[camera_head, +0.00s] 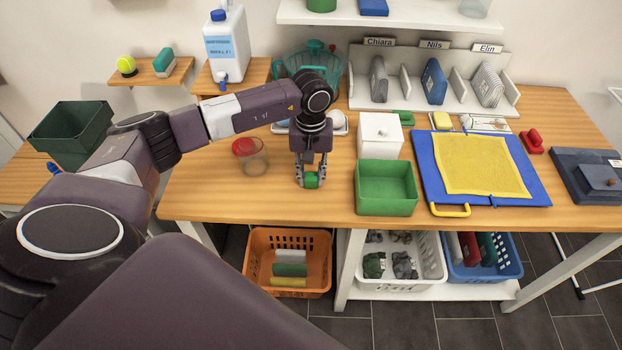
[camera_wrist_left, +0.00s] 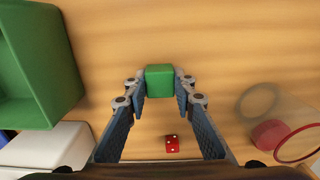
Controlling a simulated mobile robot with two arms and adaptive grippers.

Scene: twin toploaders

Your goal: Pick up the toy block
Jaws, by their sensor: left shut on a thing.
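The toy block is a green cube (camera_head: 311,181) at the front part of the wooden table, left of the green box. My left gripper (camera_head: 311,177) points down over it, with a finger on each side. In the left wrist view the green block (camera_wrist_left: 160,81) sits between the two fingertips (camera_wrist_left: 160,86), and the gripper is shut on it. I cannot tell whether the block touches the table. My right gripper is not in view.
A green open box (camera_head: 387,205) stands right of the gripper, with a white box (camera_head: 380,136) behind it. A clear cup (camera_head: 252,157) with a red part is to the left. A red die (camera_wrist_left: 172,144) lies near the gripper.

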